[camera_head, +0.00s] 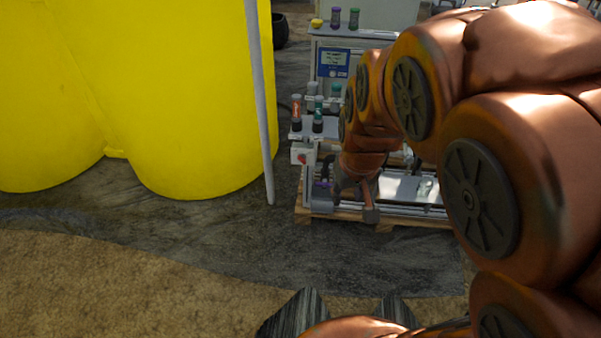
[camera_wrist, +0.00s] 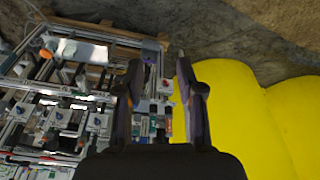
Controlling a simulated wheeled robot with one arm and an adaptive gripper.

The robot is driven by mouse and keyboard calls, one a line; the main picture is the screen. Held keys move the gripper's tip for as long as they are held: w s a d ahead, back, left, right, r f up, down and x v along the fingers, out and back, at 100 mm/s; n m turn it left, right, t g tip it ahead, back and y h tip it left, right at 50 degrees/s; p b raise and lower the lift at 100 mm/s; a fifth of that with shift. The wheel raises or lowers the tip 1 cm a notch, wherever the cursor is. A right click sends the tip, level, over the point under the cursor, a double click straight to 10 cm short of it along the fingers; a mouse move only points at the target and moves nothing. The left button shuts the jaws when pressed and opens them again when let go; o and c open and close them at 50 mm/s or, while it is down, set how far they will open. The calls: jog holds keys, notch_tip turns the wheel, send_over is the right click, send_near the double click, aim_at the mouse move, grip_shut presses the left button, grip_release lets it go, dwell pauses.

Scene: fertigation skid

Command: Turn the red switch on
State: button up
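The red switch (camera_head: 302,159) is a small red knob on a white box at the left front of the skid in the head view. In the wrist view a small white box (camera_wrist: 165,86) shows between the fingers; its red knob is too small to make out clearly. My gripper (camera_wrist: 158,62) has its two dark fingers spread apart, with nothing held between them. In the head view my gripper (camera_head: 342,180) is low over the skid's front, right of the switch and apart from it in the picture.
The skid stands on a wooden pallet (camera_head: 384,224). Small bottles (camera_head: 318,118) stand just above the switch box. A controller (camera_head: 333,62) with a blue panel is behind. Large yellow tanks (camera_head: 190,90) and a grey pole (camera_head: 260,100) stand left. Dark floor in front is clear.

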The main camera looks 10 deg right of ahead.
jog(key=w+d+f+t+h+b, duration=0.1)
jog(key=w+f+t+b, duration=0.1)
jog(key=w+f+b, duration=0.6)
jog(key=w+d+f+t+h+b, duration=0.1)
jog(key=w+d+f+t+b, duration=0.15)
jog(key=w+f, duration=0.65)
jog(key=n+t+h+b, duration=0.3)
jog(key=t+b, duration=0.3)
jog(key=b, duration=0.6)
send_near(302, 162)
jog(key=s+d+r, duration=0.4)
jog(key=d+r, duration=0.1)
jog(key=r, duration=0.1)
jog(key=w+a+f+n+t+b, duration=0.3)
jog(key=w+a+f+t+b, duration=0.1)
jog(key=f+b, duration=0.5)
jog(key=shift+b+x, duration=0.6)
jog(key=shift+x, duration=2.7)
jog(key=shift+w+f, duration=0.1)
jog(key=shift+w, duration=0.65)
grip_shut()
